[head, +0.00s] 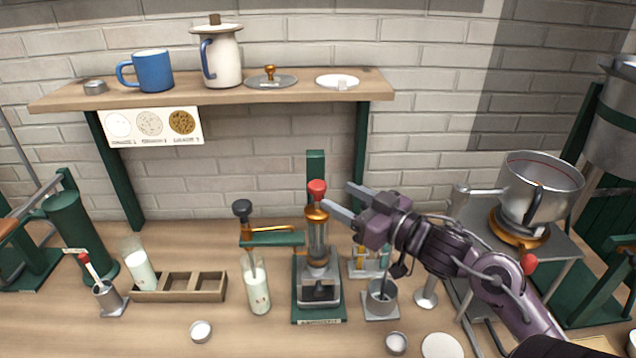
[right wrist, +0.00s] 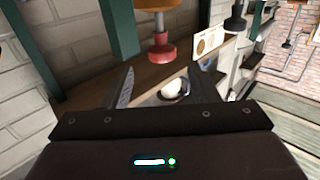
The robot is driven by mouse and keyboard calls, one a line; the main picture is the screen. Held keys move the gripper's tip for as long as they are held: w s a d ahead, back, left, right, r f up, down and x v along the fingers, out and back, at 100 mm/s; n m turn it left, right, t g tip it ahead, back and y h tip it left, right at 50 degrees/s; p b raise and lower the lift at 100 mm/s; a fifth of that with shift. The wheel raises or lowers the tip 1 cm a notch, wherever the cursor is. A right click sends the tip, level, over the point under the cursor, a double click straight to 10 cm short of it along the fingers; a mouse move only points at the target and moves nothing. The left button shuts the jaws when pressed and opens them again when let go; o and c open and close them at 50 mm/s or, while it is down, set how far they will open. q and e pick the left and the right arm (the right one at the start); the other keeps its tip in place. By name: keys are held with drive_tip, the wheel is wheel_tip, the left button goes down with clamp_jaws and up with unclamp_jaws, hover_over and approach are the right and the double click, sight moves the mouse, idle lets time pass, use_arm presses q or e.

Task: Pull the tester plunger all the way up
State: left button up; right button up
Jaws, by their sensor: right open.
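The tester (head: 319,262) stands on the bench at centre, a clear cylinder with a copper cap on a dark green base. Its plunger has a red knob (head: 317,189) on top, sitting close above the copper cap. My right gripper (head: 337,196) is open, its fingers pointing left at about knob height in the head view. The lower finger's tip appears close to the knob. In the right wrist view the red knob (right wrist: 160,46) shows beyond the open fingers, with no grip on it. My left gripper is not in view.
A dark-knobbed stand with a green arm (head: 272,240) and a milk tube (head: 257,292) stand left of the tester. A grey cup (head: 381,298) and a tube rack stand right. A shelf (head: 330,93) runs behind. A pot (head: 540,190) sits on a burner at right.

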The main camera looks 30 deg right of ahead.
sight(324, 188)
drive_tip(key=p+x, duration=0.1)
drive_tip(key=x, duration=0.5)
drive_tip(key=shift+s+a+r, duration=0.1)
drive_tip(key=shift+a+r, duration=0.1)
drive_tip(key=shift+w+a+f, duration=0.1)
drive_tip(key=shift+w, duration=0.4)
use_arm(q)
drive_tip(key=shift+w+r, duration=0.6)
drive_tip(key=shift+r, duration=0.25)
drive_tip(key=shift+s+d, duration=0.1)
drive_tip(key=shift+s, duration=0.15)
use_arm(e)
clamp_jaws()
